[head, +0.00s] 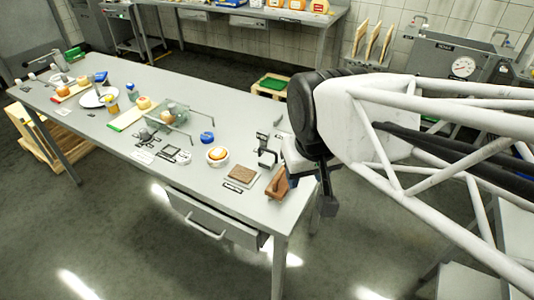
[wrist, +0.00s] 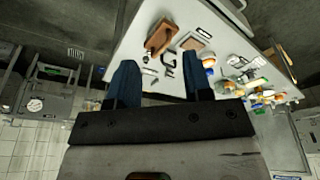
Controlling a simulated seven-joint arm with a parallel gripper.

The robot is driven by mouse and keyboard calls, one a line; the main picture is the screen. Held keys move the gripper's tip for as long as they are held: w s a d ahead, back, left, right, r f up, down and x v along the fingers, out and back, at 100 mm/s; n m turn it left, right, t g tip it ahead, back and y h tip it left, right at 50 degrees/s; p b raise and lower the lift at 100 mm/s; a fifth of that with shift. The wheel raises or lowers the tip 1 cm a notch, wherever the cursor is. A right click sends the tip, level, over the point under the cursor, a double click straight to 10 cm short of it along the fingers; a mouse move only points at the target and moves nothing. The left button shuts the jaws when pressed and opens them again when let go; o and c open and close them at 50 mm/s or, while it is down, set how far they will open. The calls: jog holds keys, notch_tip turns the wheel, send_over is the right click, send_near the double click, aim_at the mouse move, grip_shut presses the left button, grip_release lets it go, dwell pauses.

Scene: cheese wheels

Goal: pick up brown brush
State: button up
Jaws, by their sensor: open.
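In the wrist view the brown brush (wrist: 160,37) shows beyond and between the fingers, near the table's end. My gripper (wrist: 161,78) has its two blue-black fingers spread apart with nothing between them. In the head view my gripper (head: 322,190) hangs at the table's right end, just right of the brush, and its fingers are hard to make out.
A brown square block (head: 242,174) lies left of the brush. A black and grey clamp-like tool (head: 267,150) stands behind it. A bowl with an orange item (head: 217,155) and a blue round item (head: 207,137) are further left.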

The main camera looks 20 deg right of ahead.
jog(key=shift+w, duration=0.1)
jog(key=m+g+y, duration=0.1)
jog(key=m+y, duration=0.1)
jog(key=m, duration=0.7)
send_over(283, 170)
jog(key=s+d+x, duration=0.1)
jog(key=d+x, duration=0.1)
jog(key=x, duration=1)
jog(key=shift+s+d+f, duration=0.4)
jog(key=shift+s+f, duration=0.3)
jog(key=shift+s, duration=0.1)
jog(key=shift+x, duration=1.25)
jog(key=shift+x, duration=2.65)
